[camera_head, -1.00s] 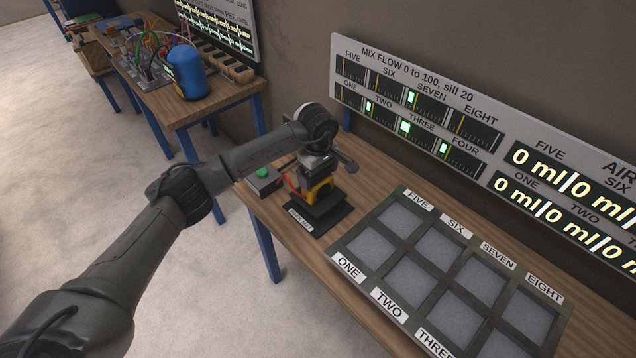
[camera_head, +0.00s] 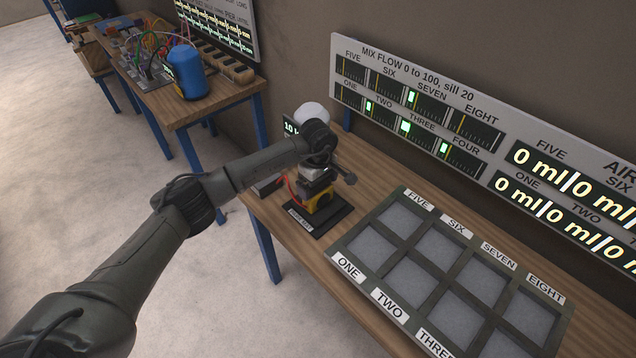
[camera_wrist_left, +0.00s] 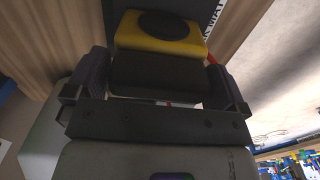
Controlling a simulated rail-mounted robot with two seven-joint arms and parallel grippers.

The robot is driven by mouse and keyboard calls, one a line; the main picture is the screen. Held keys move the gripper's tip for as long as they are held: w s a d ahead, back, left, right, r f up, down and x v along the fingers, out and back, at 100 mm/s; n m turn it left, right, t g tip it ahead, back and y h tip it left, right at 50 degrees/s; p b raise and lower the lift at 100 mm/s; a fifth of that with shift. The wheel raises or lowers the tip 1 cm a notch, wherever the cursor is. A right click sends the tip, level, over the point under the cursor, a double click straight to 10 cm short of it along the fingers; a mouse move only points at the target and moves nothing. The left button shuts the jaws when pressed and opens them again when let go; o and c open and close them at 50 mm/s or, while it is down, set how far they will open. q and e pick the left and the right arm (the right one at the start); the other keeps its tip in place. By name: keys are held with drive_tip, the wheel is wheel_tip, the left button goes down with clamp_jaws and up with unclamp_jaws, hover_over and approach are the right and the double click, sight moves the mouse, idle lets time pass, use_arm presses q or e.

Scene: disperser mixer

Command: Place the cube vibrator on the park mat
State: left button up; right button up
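The cube vibrator (camera_head: 320,203) has a yellow body and dark parts, with a red cable at its left. It is low over the black park mat (camera_head: 322,231), at the near left part of the bench; I cannot tell whether its underside touches. My left gripper (camera_head: 317,176) comes down on it from above. In the left wrist view, the gripper's fingers (camera_wrist_left: 155,78) stand on both sides of the vibrator's dark block, with its yellow part (camera_wrist_left: 160,34) beyond, so the gripper looks shut on it. My right gripper is not in view.
A grey tray with labelled square cells (camera_head: 383,302) lies right of the mat. A control box (camera_head: 266,188) is partly hidden behind my left arm. A display panel (camera_head: 420,105) stands along the back. Another bench with a blue cylinder (camera_head: 186,72) is at the far left.

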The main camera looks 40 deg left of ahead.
use_arm(q)
drive_tip(key=shift+r, duration=0.2)
wheel_tip(320, 180, up, 10)
drive_tip(key=shift+r+p, duration=0.15)
drive_tip(key=shift+p, duration=0.3)
drive_tip(key=shift+r, duration=0.8)
drive_tip(key=shift+d, duration=0.1)
